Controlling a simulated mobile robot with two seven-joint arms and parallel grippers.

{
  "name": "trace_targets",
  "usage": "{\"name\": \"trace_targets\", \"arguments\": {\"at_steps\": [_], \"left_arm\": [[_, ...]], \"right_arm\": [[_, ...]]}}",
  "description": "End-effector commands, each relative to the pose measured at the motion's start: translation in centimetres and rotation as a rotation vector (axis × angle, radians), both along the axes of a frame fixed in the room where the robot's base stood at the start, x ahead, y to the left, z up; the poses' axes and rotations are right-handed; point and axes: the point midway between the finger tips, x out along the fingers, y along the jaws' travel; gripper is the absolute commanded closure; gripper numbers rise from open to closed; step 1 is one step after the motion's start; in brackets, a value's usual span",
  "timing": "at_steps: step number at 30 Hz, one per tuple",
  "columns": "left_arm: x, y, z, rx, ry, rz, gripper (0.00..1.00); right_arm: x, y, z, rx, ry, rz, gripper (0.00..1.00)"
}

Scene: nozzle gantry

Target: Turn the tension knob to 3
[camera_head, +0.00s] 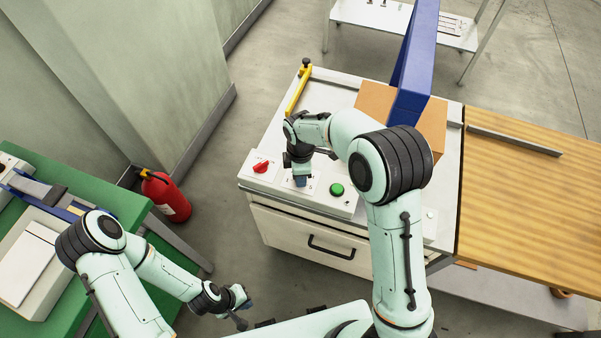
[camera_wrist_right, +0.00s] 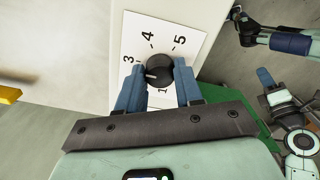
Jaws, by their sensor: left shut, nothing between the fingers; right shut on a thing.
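The black tension knob (camera_wrist_right: 160,70) sits on a white dial plate (camera_wrist_right: 190,32) with numbers 1, 3, 4 and 5 showing. The 2 is not visible; my left-hand finger covers that side. The knob's white pointer mark faces left and slightly down, a little below the 3. My right gripper (camera_wrist_right: 160,90) is shut on the knob, one blue finger on each side. In the head view my right gripper (camera_head: 301,181) reaches down onto the panel and hides the knob. My left gripper (camera_head: 241,302) is shut and empty, low over the floor, away from the panel.
A red switch (camera_head: 262,167) and a green button (camera_head: 337,189) flank the dial on the white panel. A yellow bar (camera_head: 298,92), a cardboard box (camera_head: 374,101) and a blue beam (camera_head: 415,50) stand behind. A red extinguisher (camera_head: 168,196) stands left, near a green table (camera_head: 111,193).

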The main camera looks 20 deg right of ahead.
Motion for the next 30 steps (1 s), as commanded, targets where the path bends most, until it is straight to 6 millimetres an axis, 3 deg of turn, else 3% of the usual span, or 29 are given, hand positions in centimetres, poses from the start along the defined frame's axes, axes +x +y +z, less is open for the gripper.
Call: {"name": "trace_targets", "arguments": {"at_steps": [2,3,5,6,17,20,30], "left_arm": [[0.0,0.0,0.0,0.000,0.000,0.000,1.00],[0.0,0.0,0.0,0.000,0.000,0.000,1.00],[0.0,0.0,0.0,0.000,0.000,0.000,1.00],[0.0,0.0,0.0,0.000,0.000,0.000,1.00],[0.1,0.0,0.0,0.000,-0.001,0.000,1.00],[0.1,0.0,0.2,0.001,-0.002,0.001,1.00],[0.9,0.0,0.9,0.000,-0.010,0.000,1.00]], "right_arm": [[0.1,0.0,0.2,0.001,-0.004,0.000,0.95],[0.1,0.0,0.2,0.001,-0.005,0.000,0.61],[0.1,0.0,0.2,0.000,-0.004,0.001,0.42],[0.1,0.0,0.1,0.000,-0.004,0.001,0.39],[0.1,0.0,0.7,0.001,-0.003,0.001,0.39],[0.1,0.0,2.0,0.002,-0.005,0.001,0.39],[0.2,0.0,9.7,0.003,-0.009,0.000,0.39]]}}
